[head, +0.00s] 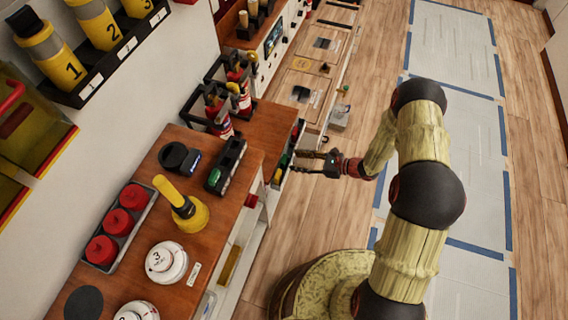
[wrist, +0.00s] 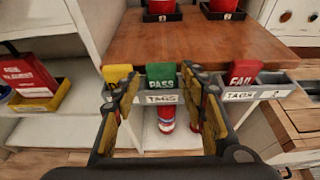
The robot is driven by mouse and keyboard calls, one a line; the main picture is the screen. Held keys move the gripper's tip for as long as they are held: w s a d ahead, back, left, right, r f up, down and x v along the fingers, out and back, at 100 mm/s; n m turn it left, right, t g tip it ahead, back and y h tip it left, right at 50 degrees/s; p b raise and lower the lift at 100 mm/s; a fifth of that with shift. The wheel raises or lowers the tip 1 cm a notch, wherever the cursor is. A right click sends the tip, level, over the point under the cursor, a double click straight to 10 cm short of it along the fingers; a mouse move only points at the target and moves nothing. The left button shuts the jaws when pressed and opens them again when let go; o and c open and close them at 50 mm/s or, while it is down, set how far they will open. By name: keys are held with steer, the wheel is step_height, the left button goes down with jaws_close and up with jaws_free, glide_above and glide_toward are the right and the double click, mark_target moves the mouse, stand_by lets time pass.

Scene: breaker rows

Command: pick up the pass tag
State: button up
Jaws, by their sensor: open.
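The pass tag (wrist: 162,76) is green with the word PASS. It stands upright in a grey holder labelled TAGS (wrist: 162,98) on the front edge of a wooden counter. My gripper (wrist: 165,88) is open, with one yellow-and-black finger to each side of the pass tag in the wrist view. No contact shows; I cannot tell how far the fingertips are from the tag. In the head view my gripper (head: 312,162) is at the counter's front edge, beside a small green patch that may be the tag. The holder is partly hidden by the fingers.
A yellow tag (wrist: 117,73) stands close left of the pass tag, partly behind the left finger. A red bottle-like object (wrist: 166,120) is below the counter. The wooden counter (wrist: 190,45) lies behind, bare near its edge.

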mark_target(286, 160)
steer(key=b+x, duration=0.1)
steer(key=x, duration=0.3)
steer(key=shift+w+a+f+b, duration=0.1)
steer(key=shift+a+f+b, duration=0.05)
steer(key=shift+f+b, duration=0.25)
steer(key=shift+w+a, duration=0.2)
steer(key=shift+a, duration=0.25)
steer(key=c, duration=0.3)
steer(key=shift+c, duration=1.4)
